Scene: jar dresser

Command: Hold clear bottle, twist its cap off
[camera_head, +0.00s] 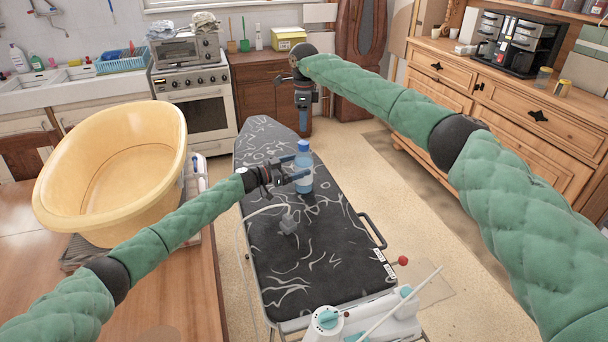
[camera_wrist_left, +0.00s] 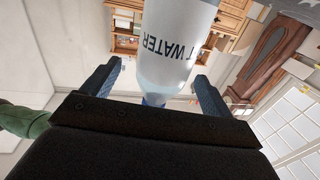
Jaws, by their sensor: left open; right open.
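The clear bottle (camera_head: 302,182) stands upright on the dark patterned ironing board, with a blue cap (camera_head: 303,146) on top. In the left wrist view the bottle (camera_wrist_left: 176,45) appears upside down with "WATER" lettering, and its blue cap (camera_wrist_left: 153,100) is partly hidden by the gripper body. My left gripper (camera_head: 297,169) is open, its fingers reaching around the bottle's upper part; in the left wrist view its fingers (camera_wrist_left: 157,78) lie on either side with gaps.
The ironing board (camera_head: 325,255) has a small grey plug (camera_head: 288,222) with a cord near the bottle and a white-teal iron (camera_head: 370,318) at its near end. A yellow tub (camera_head: 110,215) stands on the left table. A wooden dresser (camera_head: 530,115) stands at right.

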